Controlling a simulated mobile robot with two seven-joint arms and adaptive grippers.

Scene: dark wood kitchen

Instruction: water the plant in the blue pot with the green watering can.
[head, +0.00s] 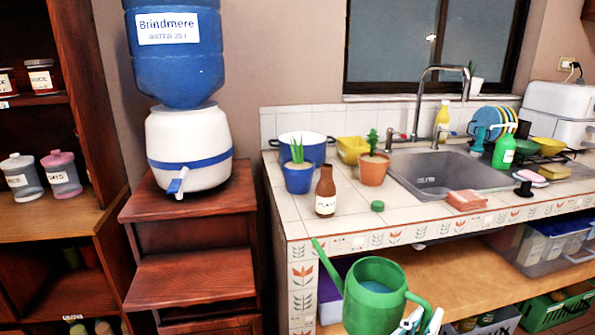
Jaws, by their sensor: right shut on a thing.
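The green watering can (368,303) is at the bottom centre, in front of the tiled counter and below its top. Its spout points up and to the left, its open top faces up. My right gripper (421,319) is shut on the can's handle at the right; its fingertips are partly cut off by the bottom edge. The blue pot (298,179) with a spiky green plant (297,150) stands upright at the counter's left front. The can is apart from it, lower and to the right. My left gripper is not in view.
A brown bottle (325,192), a green cap (377,206) and a terracotta pot (373,171) with a cactus stand right of the blue pot. A large blue cooking pot (318,151) is behind. The sink (445,174) is further right.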

